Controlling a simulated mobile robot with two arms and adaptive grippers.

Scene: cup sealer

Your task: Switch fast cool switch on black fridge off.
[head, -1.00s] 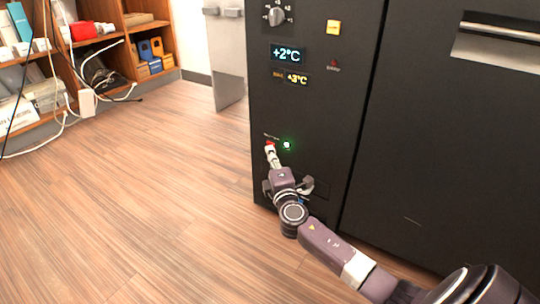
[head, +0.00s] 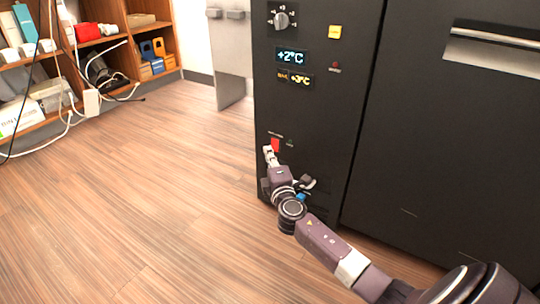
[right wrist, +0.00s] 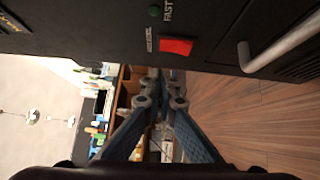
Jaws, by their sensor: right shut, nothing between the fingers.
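The black fridge (head: 310,115) stands at the centre and right of the head view. Its red fast cool switch (head: 275,144) is low on the left part of the front. The switch also shows in the right wrist view (right wrist: 175,46), under partly visible "FAST" lettering. The small round indicator (head: 290,143) beside it is dark; in the wrist view it is a dull green dot (right wrist: 154,11). My right gripper (head: 267,150) is shut and empty, just left of the switch. In the wrist view its fingertips (right wrist: 160,78) are apart from the switch. My left gripper is not in view.
A rotary knob (head: 281,18), a yellow button (head: 335,32) and displays (head: 293,57) sit higher on the fridge. A metal handle (right wrist: 280,43) projects beside the switch in the wrist view. Wooden shelves (head: 120,35) stand at upper left. The floor (head: 130,190) between is clear.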

